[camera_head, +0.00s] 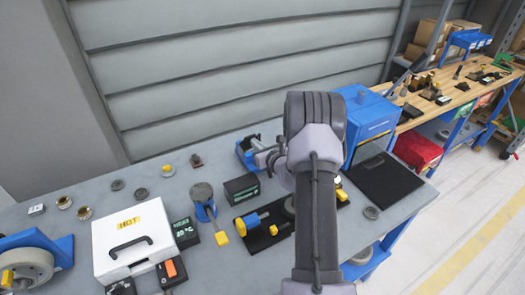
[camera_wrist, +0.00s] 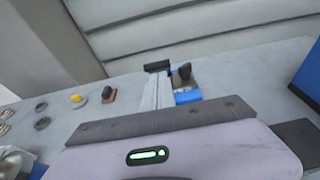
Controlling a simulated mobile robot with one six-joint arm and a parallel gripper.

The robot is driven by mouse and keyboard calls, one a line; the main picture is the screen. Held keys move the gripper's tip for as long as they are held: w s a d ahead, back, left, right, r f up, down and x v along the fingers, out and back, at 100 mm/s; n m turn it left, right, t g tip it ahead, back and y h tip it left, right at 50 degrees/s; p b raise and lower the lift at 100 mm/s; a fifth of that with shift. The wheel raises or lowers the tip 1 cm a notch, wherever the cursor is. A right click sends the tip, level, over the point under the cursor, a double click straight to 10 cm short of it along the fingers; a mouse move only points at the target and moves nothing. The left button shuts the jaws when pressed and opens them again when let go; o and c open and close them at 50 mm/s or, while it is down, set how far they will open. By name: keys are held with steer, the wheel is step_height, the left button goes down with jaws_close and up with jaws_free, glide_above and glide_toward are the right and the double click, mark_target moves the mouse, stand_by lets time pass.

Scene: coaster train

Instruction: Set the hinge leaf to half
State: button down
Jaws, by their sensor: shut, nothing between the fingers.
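A small blue fixture (camera_head: 242,156) with dark and pale metal parts stands at the back middle of the grey bench, left of the blue cabinet. It appears to carry the hinge leaf, but I cannot make out the leaf or its angle. My gripper (camera_head: 262,159) is shut and empty, close to the fixture's right side. Its pale fingers (camera_wrist: 156,92) cover part of the fixture; contact cannot be told.
A black box with a display (camera_head: 241,189) stands just in front of the fixture. A blue cabinet (camera_head: 367,125) stands to the right. A white case marked HOT (camera_head: 135,240) and several small round parts are at left. My arm hides part of a black tray (camera_head: 262,237).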

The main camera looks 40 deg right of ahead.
steer(key=shift+w+d+f, duration=0.1)
steer(key=shift+w+f, duration=0.05)
steer(key=shift+w, duration=0.4)
steer(key=shift+w, duration=0.1)
